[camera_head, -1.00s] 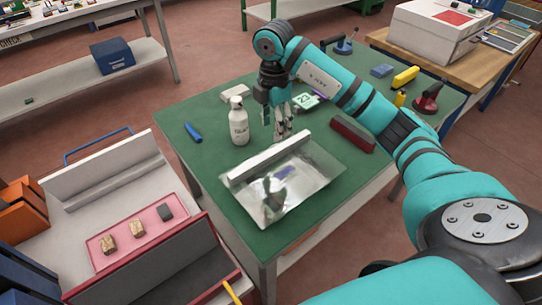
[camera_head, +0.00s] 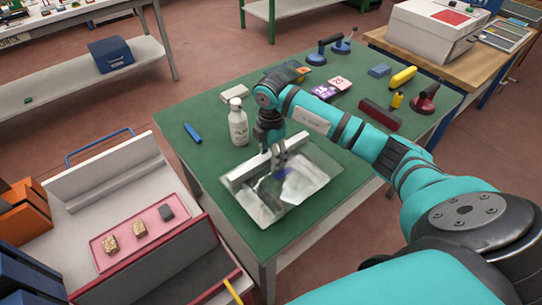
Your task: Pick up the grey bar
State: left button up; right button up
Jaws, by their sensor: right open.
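The light grey bar (camera_head: 247,168) lies along the back edge of a clear glass sheet (camera_head: 306,174) on the green table. My right gripper (camera_head: 280,160) comes down from above at the bar, near its right part, with its fingers open. The fingers overlap the bar in the picture, and I cannot tell whether they touch it. The gripper and wrist hide part of the bar. My left gripper is not in view.
A white bottle (camera_head: 238,125) stands close behind the bar, and a blue marker-like object (camera_head: 192,133) lies left of it. A cart with a pink tray (camera_head: 158,219) stands at the left.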

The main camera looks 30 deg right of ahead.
grip_shut()
jog(key=shift+w+r, duration=0.1)
jog(key=shift+r, duration=0.05)
dwell(0.4)
